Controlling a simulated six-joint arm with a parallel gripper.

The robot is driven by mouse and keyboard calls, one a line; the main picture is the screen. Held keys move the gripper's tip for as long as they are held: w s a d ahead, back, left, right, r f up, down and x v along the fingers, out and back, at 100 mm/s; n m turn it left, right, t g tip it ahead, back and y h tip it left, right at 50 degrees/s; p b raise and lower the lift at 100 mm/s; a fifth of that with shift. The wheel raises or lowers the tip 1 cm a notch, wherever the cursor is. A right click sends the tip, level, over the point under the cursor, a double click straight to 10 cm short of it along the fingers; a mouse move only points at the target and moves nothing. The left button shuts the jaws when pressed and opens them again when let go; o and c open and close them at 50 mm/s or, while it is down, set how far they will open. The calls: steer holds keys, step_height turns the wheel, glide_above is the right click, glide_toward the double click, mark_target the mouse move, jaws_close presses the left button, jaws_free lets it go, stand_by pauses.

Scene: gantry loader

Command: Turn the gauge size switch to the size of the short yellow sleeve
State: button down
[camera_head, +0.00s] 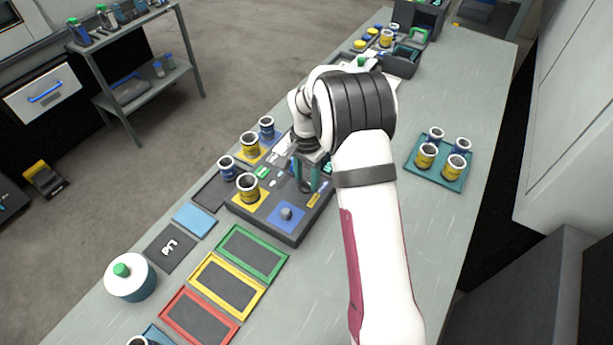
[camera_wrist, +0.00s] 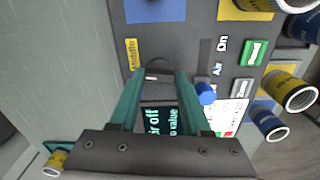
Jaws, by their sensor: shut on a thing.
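My gripper (camera_head: 308,182) reaches down to the dark gauge panel (camera_head: 292,231). In the wrist view, my gripper (camera_wrist: 160,74) is shut on the dark switch knob (camera_wrist: 157,71), next to a yellow label reading "middle" (camera_wrist: 132,55). The size marked by the knob cannot be read. A display (camera_wrist: 163,121) between the fingers shows "Air off" and "no value", partly hidden. Yellow sleeves stand at the panel, at the front (camera_head: 248,188) and farther back (camera_head: 250,145). I cannot tell which is the short one.
Blue sleeves (camera_head: 227,169) stand near the yellow ones. A blue lever (camera_wrist: 205,93) sits close to the right finger. A teal tray (camera_head: 441,180) with yellow and blue sleeves stands at right. Green, yellow and red frames (camera_head: 228,286) lie in front.

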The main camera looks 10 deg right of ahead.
mark_target(306, 181)
steer(key=m, duration=0.5)
steer(key=shift+m, duration=0.3)
stand_by(0.4)
steer(key=shift+c, duration=1.8)
jaws_free()
step_height(306, 181, up, 16)
steer(key=shift+f, duration=0.1)
